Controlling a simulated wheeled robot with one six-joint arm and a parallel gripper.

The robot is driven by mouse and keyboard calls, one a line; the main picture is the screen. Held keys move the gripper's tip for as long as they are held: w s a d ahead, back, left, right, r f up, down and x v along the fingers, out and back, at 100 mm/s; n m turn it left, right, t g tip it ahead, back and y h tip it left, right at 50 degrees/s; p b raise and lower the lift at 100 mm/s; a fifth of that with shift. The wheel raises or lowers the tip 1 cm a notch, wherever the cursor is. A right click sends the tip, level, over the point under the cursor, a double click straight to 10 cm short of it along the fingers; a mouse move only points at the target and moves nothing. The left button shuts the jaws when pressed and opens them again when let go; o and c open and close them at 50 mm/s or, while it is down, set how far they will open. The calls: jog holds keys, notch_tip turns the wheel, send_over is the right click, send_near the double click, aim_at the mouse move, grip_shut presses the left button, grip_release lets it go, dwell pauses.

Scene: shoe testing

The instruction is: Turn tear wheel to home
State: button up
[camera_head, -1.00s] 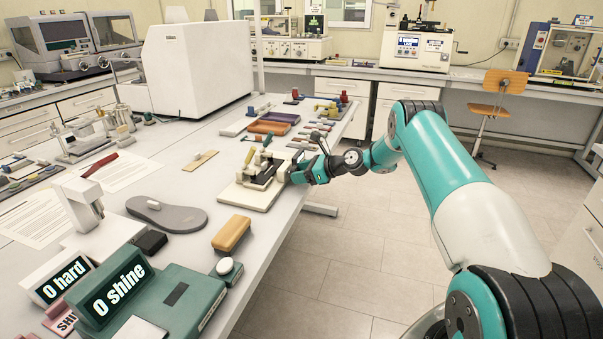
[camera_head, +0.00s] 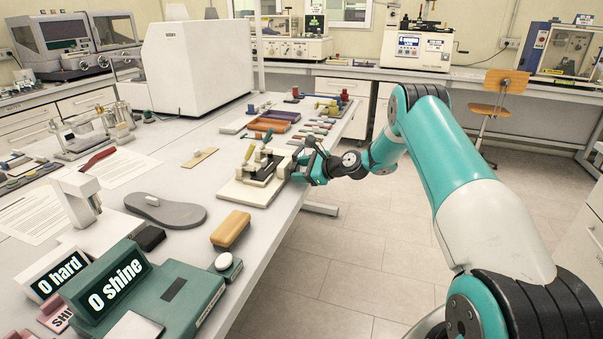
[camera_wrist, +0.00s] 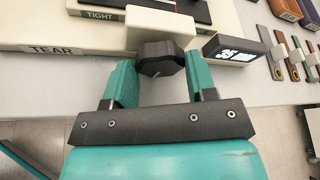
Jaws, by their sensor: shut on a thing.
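The tear wheel (camera_wrist: 161,58) is a dark faceted knob on the cream housing. My gripper (camera_wrist: 160,64) is shut on the wheel, with one teal finger on each side. In the head view my gripper (camera_head: 302,170) is at the tester's right side, and the wheel is hidden there. I cannot read the wheel's angle or any home mark.
A small lit display (camera_wrist: 230,49) is beside the wheel; its digits are hard to read. A tan block (camera_head: 231,229) and a grey sole (camera_head: 166,210) lie nearer on the bench. Coloured trays (camera_head: 270,125) are behind the tester. The floor at right is open.

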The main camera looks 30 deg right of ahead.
jog(key=shift+f+n+b, duration=0.1)
jog(key=shift+n+b, duration=0.25)
jog(key=shift+n, duration=0.05)
jog(key=shift+t, duration=0.3)
jog(key=shift+h, duration=0.3)
jog(key=o, duration=0.9)
jog(key=shift+a, duration=0.1)
